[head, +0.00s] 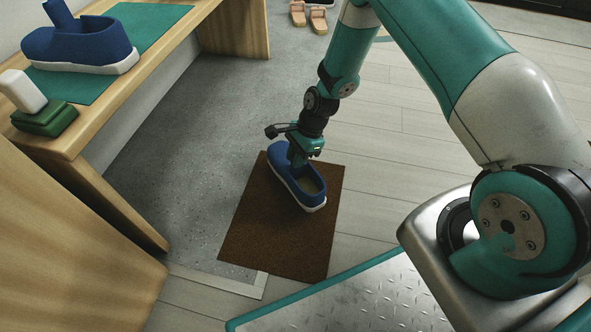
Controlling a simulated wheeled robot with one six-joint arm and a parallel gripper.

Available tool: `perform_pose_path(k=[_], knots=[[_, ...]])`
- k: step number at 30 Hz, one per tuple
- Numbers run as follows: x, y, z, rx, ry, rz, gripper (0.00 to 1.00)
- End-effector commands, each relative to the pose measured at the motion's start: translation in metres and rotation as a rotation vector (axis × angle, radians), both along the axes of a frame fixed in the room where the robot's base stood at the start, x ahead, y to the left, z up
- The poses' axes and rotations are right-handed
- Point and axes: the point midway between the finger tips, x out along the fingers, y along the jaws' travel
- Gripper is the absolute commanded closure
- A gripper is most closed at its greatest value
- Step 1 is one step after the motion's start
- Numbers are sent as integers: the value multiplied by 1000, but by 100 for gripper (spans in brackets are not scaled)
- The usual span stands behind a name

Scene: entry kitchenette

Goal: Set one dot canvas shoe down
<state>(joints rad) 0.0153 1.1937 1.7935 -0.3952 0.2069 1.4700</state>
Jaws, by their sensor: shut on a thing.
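A blue canvas shoe (311,188) with a white sole is at the brown mat (263,232) on the floor. It is upright, over the mat's upper part. I cannot tell whether its sole touches the mat. Another blue canvas shoe (97,49) with a white sole stands on the green runner (88,88) on the wooden bench at the upper left. Dots on the shoes are too small to make out.
A wooden panel (70,255) fills the lower left. Bare floor lies right of the mat.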

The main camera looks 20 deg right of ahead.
Motion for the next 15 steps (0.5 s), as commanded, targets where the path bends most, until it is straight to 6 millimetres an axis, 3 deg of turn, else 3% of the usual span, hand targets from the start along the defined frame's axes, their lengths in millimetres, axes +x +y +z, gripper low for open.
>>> perform_pose_path(k=[6,15], knots=[[0,0,-37,1,2,1,100],[0,0,-38,0,0,1,100]])
